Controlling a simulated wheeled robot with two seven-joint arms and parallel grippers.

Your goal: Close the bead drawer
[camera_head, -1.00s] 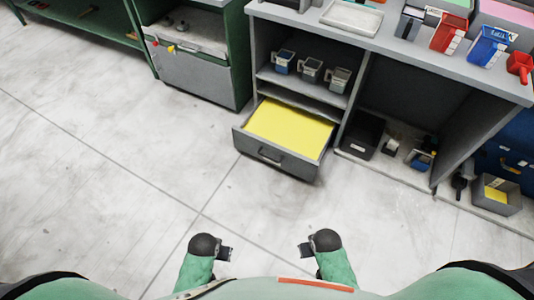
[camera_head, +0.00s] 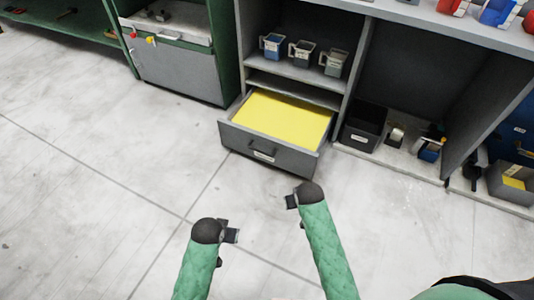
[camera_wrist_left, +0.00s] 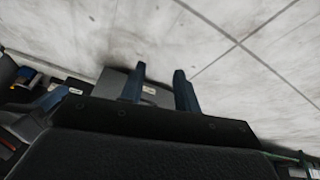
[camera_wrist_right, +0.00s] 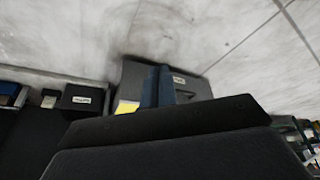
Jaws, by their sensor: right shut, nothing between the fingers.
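The bead drawer (camera_head: 270,150) is a grey drawer at the bottom of the grey cabinet. It is pulled out and shows a flat yellow fill (camera_head: 285,118). Its front has a dark handle and a white label. My right gripper (camera_head: 291,201) is shut and empty, in front of the drawer and apart from it in the head view. In the right wrist view its fingers (camera_wrist_right: 158,86) are together, overlapping the drawer front (camera_wrist_right: 195,86). My left gripper (camera_head: 231,236) is farther back and empty. Its fingers (camera_wrist_left: 160,88) stand apart in the left wrist view.
Several mugs (camera_head: 301,52) stand on the shelf above the drawer. A black bin (camera_head: 363,128) and small items sit right of it. A green cabinet (camera_head: 185,60) stands to the left. The floor before the drawer is clear.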

